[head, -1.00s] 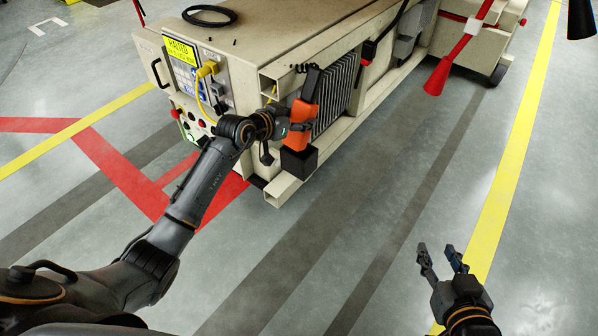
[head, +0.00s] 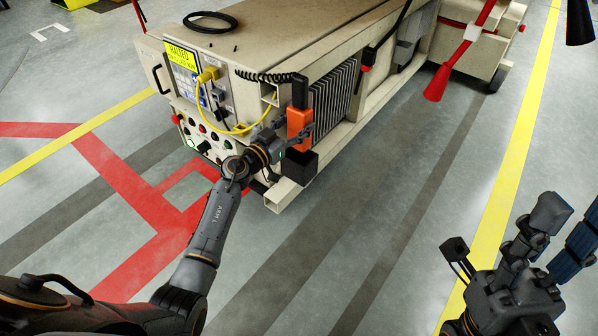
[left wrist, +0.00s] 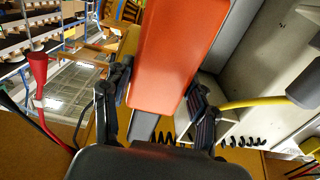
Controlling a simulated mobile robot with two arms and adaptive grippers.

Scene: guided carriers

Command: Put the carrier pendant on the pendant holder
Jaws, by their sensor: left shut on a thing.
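The carrier pendant (head: 300,123) is an orange box with a black upper part, upright at the front corner of the beige carrier. My left gripper (head: 298,142) is shut on its lower orange part. In the left wrist view the pendant (left wrist: 178,45) stands between the two fingers (left wrist: 160,105). The pendant holder (head: 301,163), a black box on the carrier's corner, is directly below the pendant. The gripper partly hides the gap, so I cannot tell whether the pendant's lower end is inside it. My right gripper (head: 505,235) is empty, fingers apart, at the lower right.
The carrier (head: 330,40) has a control panel with a yellow "HALTED" display (head: 181,52), a yellow cable (head: 243,128) and a coiled black cord (head: 262,76) near my left gripper. A red cone-shaped part (head: 437,83) juts out at the upper right.

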